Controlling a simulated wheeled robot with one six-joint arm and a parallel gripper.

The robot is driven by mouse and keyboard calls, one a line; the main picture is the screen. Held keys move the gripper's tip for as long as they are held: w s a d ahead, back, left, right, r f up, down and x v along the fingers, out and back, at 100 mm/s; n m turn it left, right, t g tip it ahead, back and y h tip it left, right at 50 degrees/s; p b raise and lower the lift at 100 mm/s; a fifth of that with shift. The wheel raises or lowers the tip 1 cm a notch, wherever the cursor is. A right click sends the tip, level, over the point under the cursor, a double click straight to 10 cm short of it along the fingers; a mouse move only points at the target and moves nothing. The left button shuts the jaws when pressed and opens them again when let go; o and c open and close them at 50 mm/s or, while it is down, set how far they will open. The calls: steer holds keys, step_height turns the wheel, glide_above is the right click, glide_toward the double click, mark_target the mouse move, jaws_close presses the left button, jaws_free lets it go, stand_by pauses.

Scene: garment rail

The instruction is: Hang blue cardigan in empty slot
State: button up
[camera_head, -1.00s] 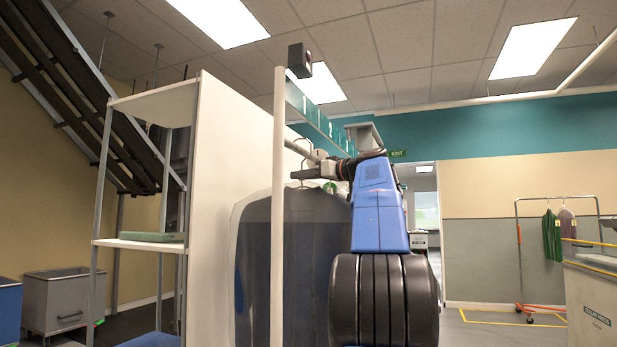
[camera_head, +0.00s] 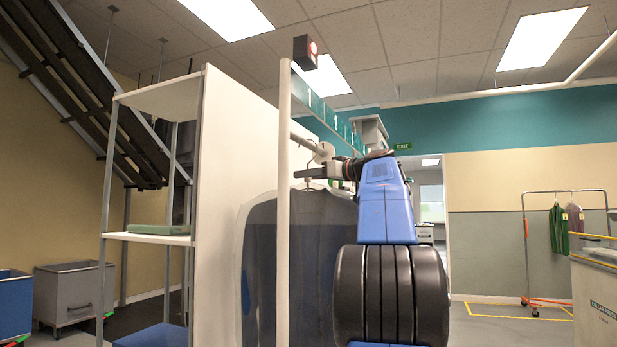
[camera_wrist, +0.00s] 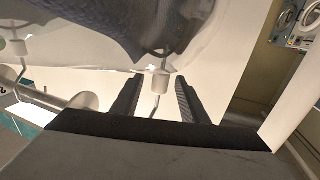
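The dark blue cardigan (camera_head: 285,250) hangs upright in a clear cover at the centre of the head view, partly behind a pale post. Its grey hanger (camera_head: 308,184) shows just below my gripper (camera_head: 305,172). In the wrist view my gripper (camera_wrist: 158,80) is open, with a dark finger on each side of the pale hanger neck (camera_wrist: 160,85) and gaps beside it. The covered garment (camera_wrist: 150,20) fills the top of that view. The rail (camera_head: 304,140) runs just above my gripper; I cannot tell whether the hook rests on it.
A white panel (camera_head: 225,190) and shelf unit (camera_head: 150,238) are at left. A second garment rack (camera_head: 565,192) stands far right, beyond open floor.

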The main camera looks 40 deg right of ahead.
steer(key=s+d, duration=0.2)
steer(key=s, duration=1.5)
steer(key=shift+s, duration=0.15)
steer(key=shift+d, duration=0.1)
